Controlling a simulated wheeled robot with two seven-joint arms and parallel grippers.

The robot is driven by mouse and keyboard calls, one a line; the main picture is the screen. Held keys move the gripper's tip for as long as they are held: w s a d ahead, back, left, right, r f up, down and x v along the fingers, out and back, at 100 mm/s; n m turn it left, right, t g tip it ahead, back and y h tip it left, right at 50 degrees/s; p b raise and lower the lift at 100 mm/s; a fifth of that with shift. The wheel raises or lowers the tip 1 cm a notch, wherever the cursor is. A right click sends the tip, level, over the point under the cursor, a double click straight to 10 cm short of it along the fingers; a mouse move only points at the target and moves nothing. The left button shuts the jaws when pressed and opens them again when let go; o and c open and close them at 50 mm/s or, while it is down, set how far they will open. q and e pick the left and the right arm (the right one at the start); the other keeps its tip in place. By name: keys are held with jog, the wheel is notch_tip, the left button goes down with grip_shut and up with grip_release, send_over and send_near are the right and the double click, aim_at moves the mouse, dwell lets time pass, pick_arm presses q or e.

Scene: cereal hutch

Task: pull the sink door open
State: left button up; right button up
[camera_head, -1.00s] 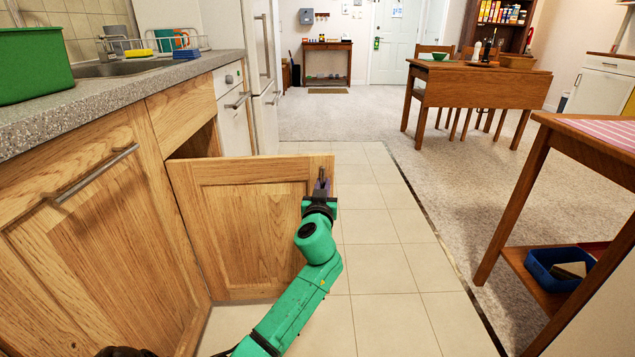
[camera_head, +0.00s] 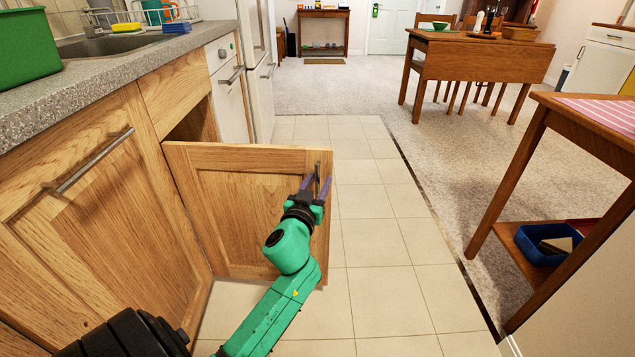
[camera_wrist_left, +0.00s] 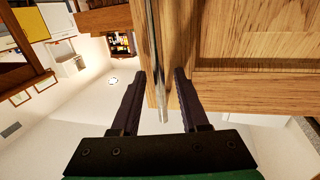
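The sink door (camera_head: 240,200) is a wooden panel standing swung out from the cabinet, roughly square to its front. A dark gap shows behind its hinged side. Its metal bar handle (camera_head: 318,176) is near the free right edge. My left gripper (camera_head: 317,184) is at this handle with its fingers spread. In the left wrist view, the handle (camera_wrist_left: 156,60) runs between the two open fingers (camera_wrist_left: 160,82), with visible space on both sides. The door panel (camera_wrist_left: 250,85) fills the right of that view. My right gripper is not in view.
A closed cabinet door with a bar handle (camera_head: 95,160) is at the left, under the grey counter (camera_head: 60,95) with the sink (camera_head: 115,44). Tiled floor (camera_head: 375,240) right of the open door is clear. A wooden side table (camera_head: 510,180) stands at the right.

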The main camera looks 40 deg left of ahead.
pick_arm(q)
jog(key=shift+s, duration=0.1)
jog(key=shift+s+d, duration=0.2)
jog(key=shift+s, duration=0.15)
jog(key=b+v, duration=0.2)
jog(key=v, duration=1.1)
jog(key=shift+s+b, duration=0.3)
jog(key=shift+b, duration=0.1)
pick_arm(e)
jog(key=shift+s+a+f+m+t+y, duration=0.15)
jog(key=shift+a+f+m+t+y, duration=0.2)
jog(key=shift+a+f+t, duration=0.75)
